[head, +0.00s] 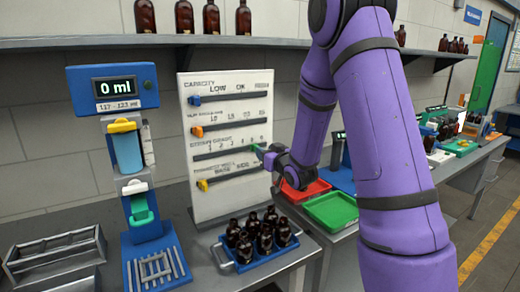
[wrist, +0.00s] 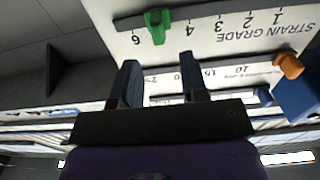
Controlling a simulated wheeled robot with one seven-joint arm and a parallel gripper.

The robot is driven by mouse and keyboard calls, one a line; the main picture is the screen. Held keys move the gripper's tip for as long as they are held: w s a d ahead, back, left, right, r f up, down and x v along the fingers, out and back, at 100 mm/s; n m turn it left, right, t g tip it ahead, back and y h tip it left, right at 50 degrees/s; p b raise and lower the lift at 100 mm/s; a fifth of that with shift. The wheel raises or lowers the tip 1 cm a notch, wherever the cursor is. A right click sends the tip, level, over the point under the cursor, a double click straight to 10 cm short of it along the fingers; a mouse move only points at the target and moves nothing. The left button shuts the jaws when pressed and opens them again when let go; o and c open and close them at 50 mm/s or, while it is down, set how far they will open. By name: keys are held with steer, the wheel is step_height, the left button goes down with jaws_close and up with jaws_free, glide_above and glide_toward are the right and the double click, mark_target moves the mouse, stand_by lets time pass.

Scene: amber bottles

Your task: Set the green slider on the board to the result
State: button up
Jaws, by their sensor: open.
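The white board (head: 232,112) stands upright on the bench, with several slotted rows. The green slider (head: 258,148) is towards the right, high-number end of the STRAIN GRADE row. In the wrist view, where the board appears upside down, the green slider (wrist: 157,24) covers the spot between the 6 and the 4, and no 5 shows. My gripper (head: 270,157) is at the board close to the green slider. In the wrist view my gripper (wrist: 160,75) is open, its two dark fingers apart with nothing between them. The slider appears just beyond the fingertips, not between them.
Blue (head: 194,101), orange (head: 197,132) and yellow (head: 203,185) sliders sit at the left of the other rows. A dispenser (head: 112,90) reads 0 ml, left of the board. A blue tray (head: 225,257) of amber bottles stands before it. Red (head: 305,191) and green (head: 330,211) trays lie right.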

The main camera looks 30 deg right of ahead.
steer(key=shift+s, duration=2.2)
steer(key=s+a+r+g+h, duration=0.1)
steer(key=s+a+r+g, duration=0.5)
steer(key=s+r, duration=0.4)
steer(key=s+a+r+g, duration=0.1)
steer(key=s+a+g, duration=0.2)
steer(key=s, duration=0.8)
steer(key=s+a+r+g+y, duration=0.1)
steer(key=s+a+g, duration=0.2)
steer(key=s, duration=0.9)
steer(key=shift+a+r+g, duration=0.15)
steer(key=shift+a+g, duration=0.25)
steer(key=shift+a, duration=0.25)
steer(key=shift+w, duration=0.1)
